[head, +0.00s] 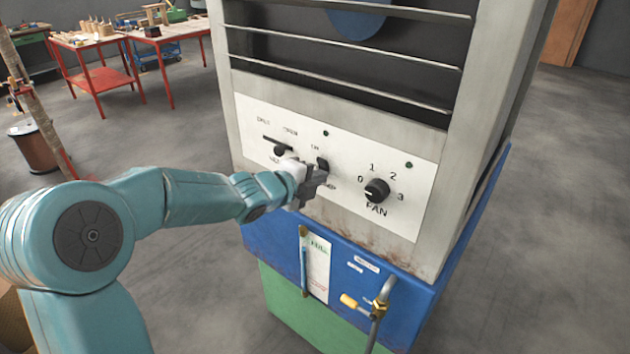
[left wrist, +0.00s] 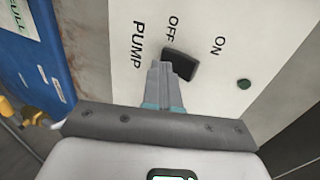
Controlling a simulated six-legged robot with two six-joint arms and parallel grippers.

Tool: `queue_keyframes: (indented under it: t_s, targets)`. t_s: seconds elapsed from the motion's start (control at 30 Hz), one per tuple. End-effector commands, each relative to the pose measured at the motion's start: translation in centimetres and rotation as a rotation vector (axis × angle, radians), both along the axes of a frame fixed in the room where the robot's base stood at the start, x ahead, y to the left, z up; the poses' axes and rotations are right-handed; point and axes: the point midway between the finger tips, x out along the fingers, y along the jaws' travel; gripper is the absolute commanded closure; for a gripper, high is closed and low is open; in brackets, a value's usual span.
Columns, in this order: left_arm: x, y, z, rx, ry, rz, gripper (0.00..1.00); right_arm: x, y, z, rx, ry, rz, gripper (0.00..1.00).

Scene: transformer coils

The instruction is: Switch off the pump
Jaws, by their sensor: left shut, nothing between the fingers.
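The pump switch, a black rocker (head: 322,163), is on the white control panel (head: 405,221) of the large grey cabinet. In the left wrist view the black switch (left wrist: 182,66) lies beside the words OFF and PUMP, with ON farther right. My left gripper (head: 319,177) is shut and empty, at the switch's lower side in the head view. In the left wrist view the closed fingertips (left wrist: 165,68) reach the switch's OFF end; I cannot tell if they touch it. The fingers partly hide the switch, and its tilt is unclear. My right gripper is not in view.
A black FAN knob (head: 377,190) sits right of the switch, and a slider (head: 280,150) to its left. A dark green indicator (left wrist: 243,85) is near ON. Red tables (head: 105,78) stand far back left.

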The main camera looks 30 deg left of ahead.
Motion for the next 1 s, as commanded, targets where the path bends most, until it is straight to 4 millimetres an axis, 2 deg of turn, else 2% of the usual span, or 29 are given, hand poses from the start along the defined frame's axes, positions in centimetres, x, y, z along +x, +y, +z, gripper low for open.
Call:
queue_keyframes:
  t_s: [0.37,1.0]
  targets:
    - [0.0,0.0,1.8,0.0,-0.004,0.001,1.0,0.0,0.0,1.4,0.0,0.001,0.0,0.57]
    - [0.0,-0.3,2.2,0.0,-0.002,-0.001,1.0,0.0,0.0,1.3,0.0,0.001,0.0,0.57]
